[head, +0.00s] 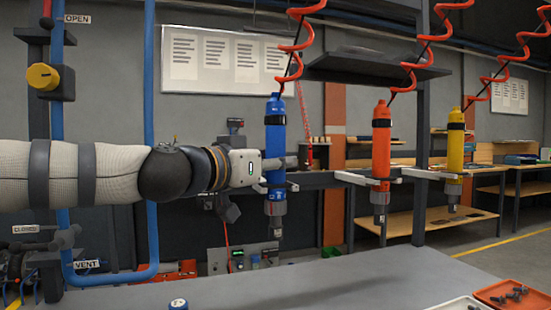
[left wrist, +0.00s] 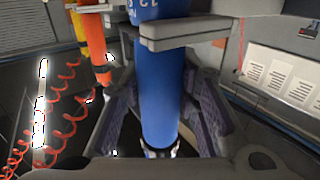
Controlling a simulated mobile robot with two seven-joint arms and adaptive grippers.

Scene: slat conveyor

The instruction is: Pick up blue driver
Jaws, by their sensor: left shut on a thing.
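The blue driver (head: 276,150) hangs upright from a red coiled hose in the head view, beside the end of my left arm. My left gripper (head: 280,162) is at its body, shut on it. In the left wrist view the blue driver (left wrist: 158,90) fills the middle, between the two dark padded fingers of my left gripper (left wrist: 160,112). A grey holder arm (left wrist: 190,32) crosses close by the driver in that view. In the head view the driver's lower part is at the holder rail; I cannot tell whether it is free of its holder. My right gripper is not in view.
An orange driver (head: 381,140) and a yellow driver (head: 455,150) hang in holders to the right. A grey table (head: 300,285) lies below, with an orange tray (head: 500,300) of small parts at its right front. A blue pipe frame (head: 151,230) stands at left.

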